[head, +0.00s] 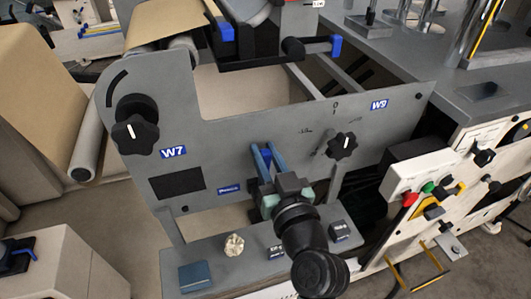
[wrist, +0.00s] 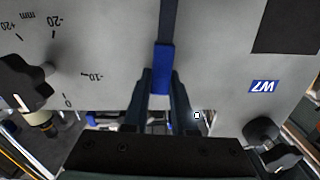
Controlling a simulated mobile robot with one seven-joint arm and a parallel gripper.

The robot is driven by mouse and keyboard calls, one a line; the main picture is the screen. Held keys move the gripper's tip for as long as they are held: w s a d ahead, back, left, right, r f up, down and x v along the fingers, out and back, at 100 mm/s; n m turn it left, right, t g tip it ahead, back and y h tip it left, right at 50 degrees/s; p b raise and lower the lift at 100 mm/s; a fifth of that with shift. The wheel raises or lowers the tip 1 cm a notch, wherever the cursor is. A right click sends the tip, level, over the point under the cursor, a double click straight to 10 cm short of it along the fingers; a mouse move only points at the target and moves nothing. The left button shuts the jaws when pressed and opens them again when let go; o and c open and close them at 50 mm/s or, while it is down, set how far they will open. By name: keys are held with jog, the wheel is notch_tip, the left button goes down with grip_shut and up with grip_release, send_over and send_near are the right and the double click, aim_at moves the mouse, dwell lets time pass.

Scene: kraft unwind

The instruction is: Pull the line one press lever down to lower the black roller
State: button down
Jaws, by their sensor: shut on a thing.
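A lever with a bright blue grip (wrist: 162,60) and a dark arm stands against the grey machine plate in the wrist view. My gripper (wrist: 160,78) is shut on the blue grip, one finger on each side. In the head view my gripper (head: 265,152) reaches the front of the grey plate, low and near the middle. There the lever is mostly hidden by my fingers. A small blue label (head: 229,189) sits left of my gripper, its text too small to read. I cannot make out the black roller that this lever moves.
The grey plate (head: 230,130) carries a black knob (head: 134,128) by a W7 label and another knob (head: 342,146) below a W9 label. A white control box (head: 412,180) stands at right.

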aim_at(303, 171)
jog(key=shift+d+f, duration=0.1)
dwell(0.6)
jog(key=d+f+m+b, duration=0.1)
jog(key=d+m, duration=0.1)
jog(key=w+d+f+m, duration=0.1)
jog(key=d+m, duration=0.1)
jog(key=m, duration=0.1)
jog(key=w+d+f+m+b, duration=0.1)
jog(key=d+m, duration=0.1)
jog(key=shift+d+b, duration=0.15)
jog(key=shift+b, duration=0.15)
jog(key=d+f+m, duration=0.1)
jog(key=m, duration=0.1)
jog(key=d+f+m+b, duration=0.1)
jog(key=f, duration=0.1)
jog(key=w+f+m, duration=0.1)
jog(key=m, duration=0.1)
jog(key=shift+d+f+m, duration=0.3)
jog(key=shift+d, duration=0.1)
jog(key=shift+d+f+m+b, duration=0.25)
jog(key=shift+f+m+b, duration=0.25)
jog(key=shift+f+m, duration=0.65)
jog(key=shift+d+f+m, duration=0.1)
jog(key=shift+f+m, duration=0.8)
jog(key=shift+m, duration=0.15)
jog(key=shift+f, duration=0.1)
jog(key=c, duration=0.7)
grip_release()
